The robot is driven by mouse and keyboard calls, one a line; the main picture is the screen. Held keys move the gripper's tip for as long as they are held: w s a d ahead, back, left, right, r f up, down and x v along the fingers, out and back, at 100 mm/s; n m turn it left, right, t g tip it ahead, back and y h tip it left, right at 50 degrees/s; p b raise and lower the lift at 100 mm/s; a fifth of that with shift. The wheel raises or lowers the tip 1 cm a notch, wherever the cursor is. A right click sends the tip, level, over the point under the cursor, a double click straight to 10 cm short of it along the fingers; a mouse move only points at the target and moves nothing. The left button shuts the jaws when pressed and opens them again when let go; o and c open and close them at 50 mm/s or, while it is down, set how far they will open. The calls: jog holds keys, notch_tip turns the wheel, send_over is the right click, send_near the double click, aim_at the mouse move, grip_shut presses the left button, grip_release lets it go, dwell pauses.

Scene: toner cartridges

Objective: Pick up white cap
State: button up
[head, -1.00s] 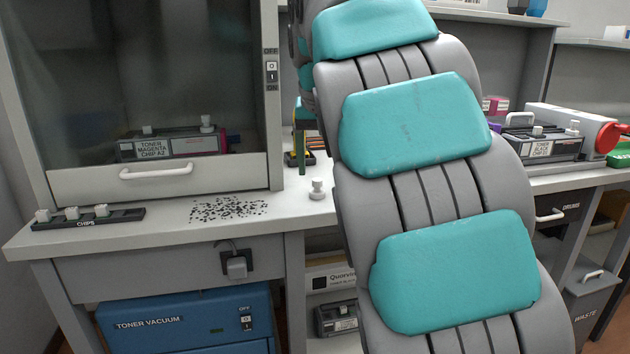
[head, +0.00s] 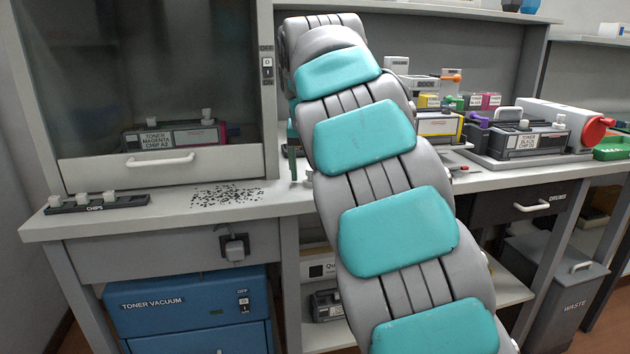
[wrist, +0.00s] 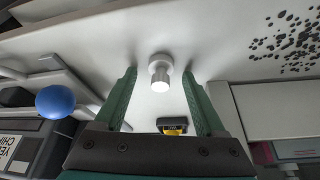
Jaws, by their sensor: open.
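The white cap (wrist: 160,74) is a small round knob with a wider base and a narrower stem. It stands on the white worktop in the wrist view. My gripper (wrist: 160,86) is open, with one green finger on each side of the cap in the picture. I see no contact between the fingers and the cap. In the head view, my arm largely hides the cap and the gripper; only a green finger (head: 292,160) shows beside the arm, above the worktop.
A patch of black toner specks (head: 226,196) lies left of the arm. A chips rack (head: 97,203) sits at the worktop's left end. A cabinet with a magenta toner cartridge (head: 172,137) stands behind. A black toner cartridge (head: 528,141) is at the right.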

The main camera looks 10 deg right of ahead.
grip_shut()
dwell(0.6)
